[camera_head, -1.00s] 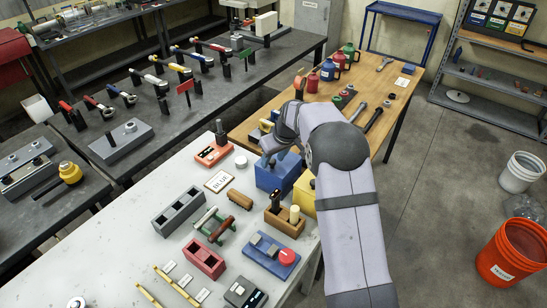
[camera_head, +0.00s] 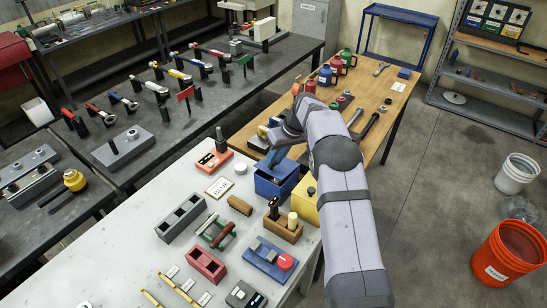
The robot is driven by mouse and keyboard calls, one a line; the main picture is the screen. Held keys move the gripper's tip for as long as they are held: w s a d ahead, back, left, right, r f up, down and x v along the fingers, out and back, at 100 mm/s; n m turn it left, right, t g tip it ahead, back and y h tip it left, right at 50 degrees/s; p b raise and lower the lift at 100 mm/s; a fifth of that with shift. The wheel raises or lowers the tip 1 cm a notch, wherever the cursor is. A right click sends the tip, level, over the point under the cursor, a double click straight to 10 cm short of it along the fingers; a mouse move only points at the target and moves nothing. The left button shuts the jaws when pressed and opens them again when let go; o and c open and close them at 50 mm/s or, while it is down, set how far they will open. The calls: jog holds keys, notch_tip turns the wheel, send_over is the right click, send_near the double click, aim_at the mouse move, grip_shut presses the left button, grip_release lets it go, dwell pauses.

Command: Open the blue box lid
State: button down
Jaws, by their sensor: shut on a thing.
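The blue box (camera_head: 269,188) stands near the right edge of the white table, beside a yellow box. Its top shows a dark opening. The blue lid (camera_head: 276,157) is raised and tilted above the box, under my gripper. My gripper (camera_head: 275,142) is at the lid's upper part and shut on it. The fingertips are small and partly hidden by my wrist, so the exact grip is unclear.
The yellow box (camera_head: 303,203) stands right of the blue box, close to my arm. A white name plate (camera_head: 220,187) and a wooden block with pegs (camera_head: 282,228) are near it. The wooden table (camera_head: 385,112) behind holds bottles and tools.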

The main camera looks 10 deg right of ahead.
jog(key=shift+w+d+r+p, duration=0.15)
jog(key=shift+r+p, duration=0.1)
jog(key=shift+p, duration=0.05)
jog(key=c, duration=1.5)
grip_release()
jog(key=shift+c, duration=0.2)
jog(key=shift+r, duration=0.1)
jog(key=b+v, duration=0.3)
jog(key=v, duration=0.4)
jog(key=shift+d, duration=0.2)
